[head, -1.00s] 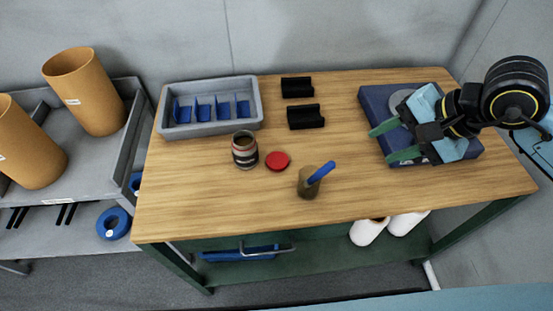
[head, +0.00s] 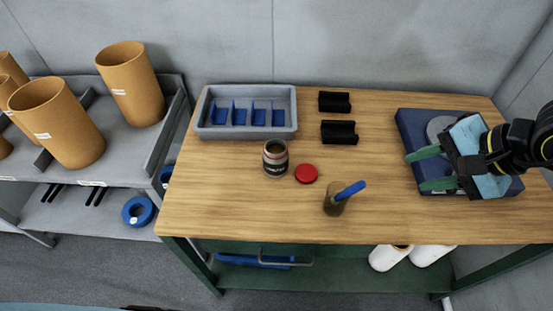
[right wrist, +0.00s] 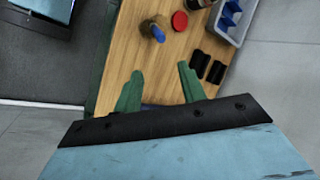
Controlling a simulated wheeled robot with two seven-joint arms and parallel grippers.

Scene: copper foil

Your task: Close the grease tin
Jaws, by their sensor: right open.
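The grease tin (head: 276,159) stands upright and uncovered on the wooden table, left of the middle in the head view. A red lid (head: 306,173) lies flat on the table just right of the tin, apart from it. The lid also shows near the top of the right wrist view (right wrist: 180,21), with the tin (right wrist: 197,4) partly cut off by the frame edge. My right gripper (head: 426,169) is open and empty above the dark blue block at the table's right, well away from tin and lid. My left gripper is not in view.
A brown cup with a blue-handled tool (head: 336,204) stands right of and nearer than the lid. A grey tray with blue dividers (head: 205,131) sits behind the tin. Two black holders (head: 338,132) stand right of the tray. The table's front middle (head: 260,215) is clear.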

